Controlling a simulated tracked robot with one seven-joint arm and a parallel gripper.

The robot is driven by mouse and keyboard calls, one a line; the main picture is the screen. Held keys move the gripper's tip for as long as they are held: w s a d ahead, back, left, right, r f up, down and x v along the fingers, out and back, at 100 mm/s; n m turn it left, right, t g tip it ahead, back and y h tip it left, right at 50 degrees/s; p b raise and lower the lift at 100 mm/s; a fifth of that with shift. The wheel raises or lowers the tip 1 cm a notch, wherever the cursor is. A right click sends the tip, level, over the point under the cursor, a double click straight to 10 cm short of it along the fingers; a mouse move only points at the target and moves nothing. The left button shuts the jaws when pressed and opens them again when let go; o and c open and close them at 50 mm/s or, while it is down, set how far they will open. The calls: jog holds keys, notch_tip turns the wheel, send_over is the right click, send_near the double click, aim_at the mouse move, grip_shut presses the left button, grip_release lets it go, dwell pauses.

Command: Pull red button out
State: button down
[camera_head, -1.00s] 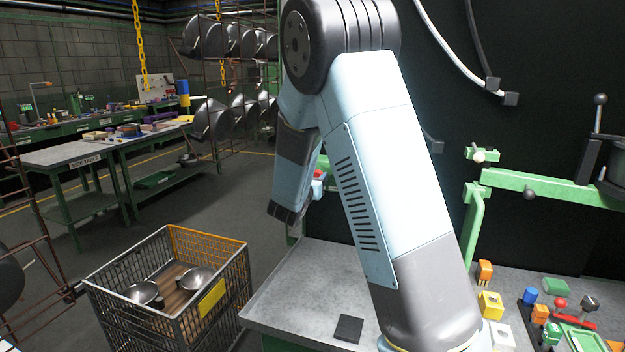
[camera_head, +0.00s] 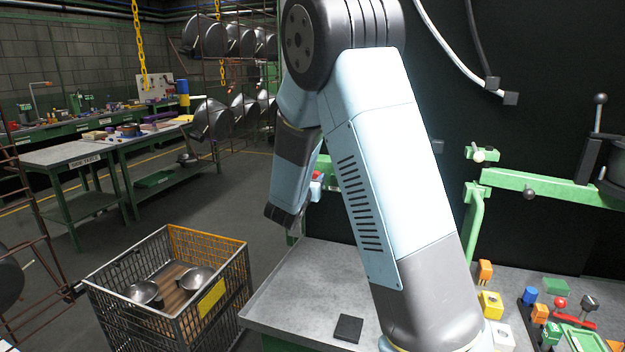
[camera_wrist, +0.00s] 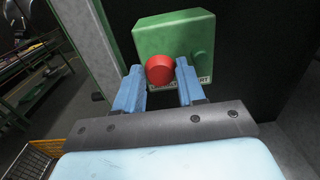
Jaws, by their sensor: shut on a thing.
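The red button (camera_wrist: 160,69) sits on the front of a green box (camera_wrist: 172,34) in the wrist view, with a green knob beside it on the right. My gripper (camera_wrist: 160,78) has its two blue fingers on either side of the button and is shut on it. A label below the button is partly covered by the fingers. In the head view a small red patch of the button (camera_head: 317,175) shows beside my arm; most of the box and my gripper are hidden there behind the arm.
A grey worktable (camera_head: 300,290) stands below the arm, with a dark square block (camera_head: 348,328) on it. A wire cart (camera_head: 160,285) holding pans is at the lower left. Several coloured blocks and levers lie at the lower right. A green bar (camera_head: 540,186) crosses the right side.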

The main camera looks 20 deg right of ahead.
jog(key=c, duration=1)
grip_release()
jog(key=shift+a, duration=0.25)
jog(key=shift+s, duration=0.15)
jog(key=v, duration=1.3)
jog(key=shift+s+a, duration=0.2)
jog(key=shift+s, duration=0.05)
jog(key=shift+d, duration=0.1)
